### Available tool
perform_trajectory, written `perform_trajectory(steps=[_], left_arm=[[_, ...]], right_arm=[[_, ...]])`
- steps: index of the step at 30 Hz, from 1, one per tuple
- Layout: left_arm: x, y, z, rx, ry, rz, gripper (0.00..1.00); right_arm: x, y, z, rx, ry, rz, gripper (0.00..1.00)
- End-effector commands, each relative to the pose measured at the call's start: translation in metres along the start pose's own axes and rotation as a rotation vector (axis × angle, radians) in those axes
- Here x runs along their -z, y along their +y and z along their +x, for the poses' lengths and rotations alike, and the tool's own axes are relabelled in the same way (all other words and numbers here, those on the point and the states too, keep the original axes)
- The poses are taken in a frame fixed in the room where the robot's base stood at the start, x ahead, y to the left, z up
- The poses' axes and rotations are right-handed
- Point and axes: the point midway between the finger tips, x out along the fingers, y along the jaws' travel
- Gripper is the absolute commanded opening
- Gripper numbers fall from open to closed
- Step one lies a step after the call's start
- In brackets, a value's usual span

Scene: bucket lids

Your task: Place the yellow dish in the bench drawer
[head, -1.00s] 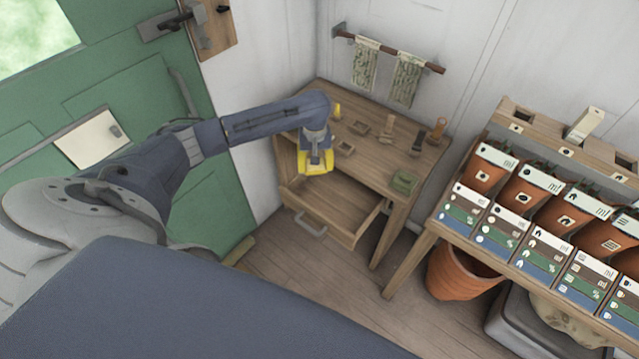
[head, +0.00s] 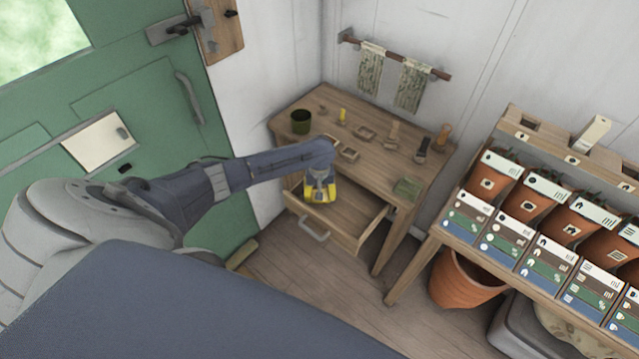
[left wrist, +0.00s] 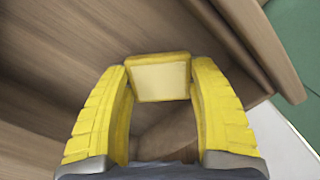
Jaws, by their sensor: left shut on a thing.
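The yellow dish (left wrist: 161,80), small and square with a paler inside, sits between my left gripper's yellow fingers in the left wrist view. My left gripper (head: 321,192) is shut on it. In the head view the gripper points down at the left part of the open bench drawer (head: 362,234); the dish cannot be told apart from the yellow fingers there. Whether the gripper is above the drawer's rim or inside it is hard to tell. The drawer is pulled out from the wooden bench (head: 322,102), with a grey handle (head: 314,229) on its front.
On the bench top are a dark green pot (head: 300,121), a small yellow item (head: 342,115), small wooden trays (head: 367,133), several brushes (head: 422,148) and a green dish (head: 408,188). A rack of potted plants (head: 530,206) stands to the right. A green door (head: 150,100) is at left.

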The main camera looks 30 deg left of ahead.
Motion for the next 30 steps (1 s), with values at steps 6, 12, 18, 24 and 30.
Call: perform_trajectory(steps=[6,12,18,24,30], left_arm=[[0.001,0.000,0.016,0.000,0.001,0.000,0.28],[0.001,0.000,0.017,0.000,0.002,0.001,0.28],[0.001,0.000,0.019,0.000,0.001,0.000,0.28],[0.001,0.000,0.019,0.000,0.001,0.000,0.81],[0.001,0.000,0.019,0.000,0.001,0.000,0.83]], right_arm=[[-0.001,0.002,0.000,-0.002,0.000,-0.001,0.44],[-0.001,0.003,0.000,-0.003,-0.001,-0.001,0.44],[-0.001,0.003,0.000,-0.003,-0.001,-0.001,0.44],[-0.001,0.003,0.000,-0.003,-0.001,-0.001,0.44],[-0.001,0.003,0.000,-0.003,-0.001,-0.001,0.44]])
